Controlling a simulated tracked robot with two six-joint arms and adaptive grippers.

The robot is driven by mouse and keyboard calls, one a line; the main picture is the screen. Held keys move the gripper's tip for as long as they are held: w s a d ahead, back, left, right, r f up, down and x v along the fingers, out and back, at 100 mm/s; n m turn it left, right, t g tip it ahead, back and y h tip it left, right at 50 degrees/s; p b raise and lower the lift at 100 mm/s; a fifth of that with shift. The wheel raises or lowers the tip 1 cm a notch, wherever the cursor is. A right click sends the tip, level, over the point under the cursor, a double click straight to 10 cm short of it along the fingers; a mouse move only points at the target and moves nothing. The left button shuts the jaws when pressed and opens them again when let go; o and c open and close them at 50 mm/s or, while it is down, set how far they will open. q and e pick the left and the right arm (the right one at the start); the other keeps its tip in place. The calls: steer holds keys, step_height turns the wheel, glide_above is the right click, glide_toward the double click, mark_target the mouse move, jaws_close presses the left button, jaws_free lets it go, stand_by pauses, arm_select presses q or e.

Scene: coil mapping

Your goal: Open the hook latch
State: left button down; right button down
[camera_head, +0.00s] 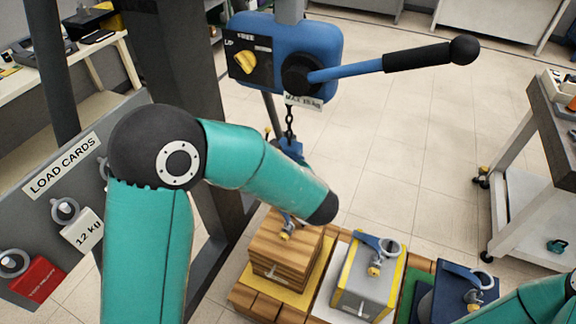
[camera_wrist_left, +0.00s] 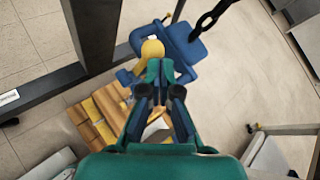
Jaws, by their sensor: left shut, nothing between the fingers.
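A blue hook block (camera_head: 291,148) hangs from a chain (camera_head: 288,124) below the hoist in the head view; my left arm hides its lower part. In the left wrist view the blue hook (camera_wrist_left: 190,47) has a yellow part (camera_wrist_left: 152,49), which may be its latch. My left gripper (camera_wrist_left: 160,68) is shut with nothing held. Its fingertips are at or just in front of the yellow part; I cannot tell whether they touch it. In the head view the left gripper is mostly hidden behind my arm. My right gripper is out of view.
A blue hoist (camera_head: 286,55) with a long lever (camera_head: 385,63) stands above the hook. A wooden crate (camera_head: 282,258), a grey box (camera_head: 362,285) and a blue load (camera_head: 462,295) sit below. A load card board (camera_head: 60,185) is at left, a cart (camera_head: 535,190) at right.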

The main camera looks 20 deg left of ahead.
arm_select(q)
steer(key=d+f+b+v, duration=0.15)
steer(key=b+v, duration=0.25)
steer(key=v, duration=0.9)
steer(key=s+a+f+n+g+h, duration=0.1)
steer(key=s+f+g, duration=0.2)
steer(key=f, duration=0.5)
steer(key=s+a+f+n+g+h, duration=0.1)
steer(key=s+f+n+g, duration=0.15)
steer(key=f, duration=0.45)
steer(key=s+d+f+n+g+h, duration=0.4)
steer(key=s+f+n+g+h, duration=0.35)
steer(key=s+f+n, duration=0.65)
step_height(320, 180, down, 7)
steer(key=w+a+n+t+h, duration=0.2)
steer(key=n+t, duration=0.2)
steer(key=n, duration=0.4)
steer(key=shift+w+f, duration=0.15)
steer(key=shift+w, duration=0.2)
steer(key=shift+w, duration=0.1)
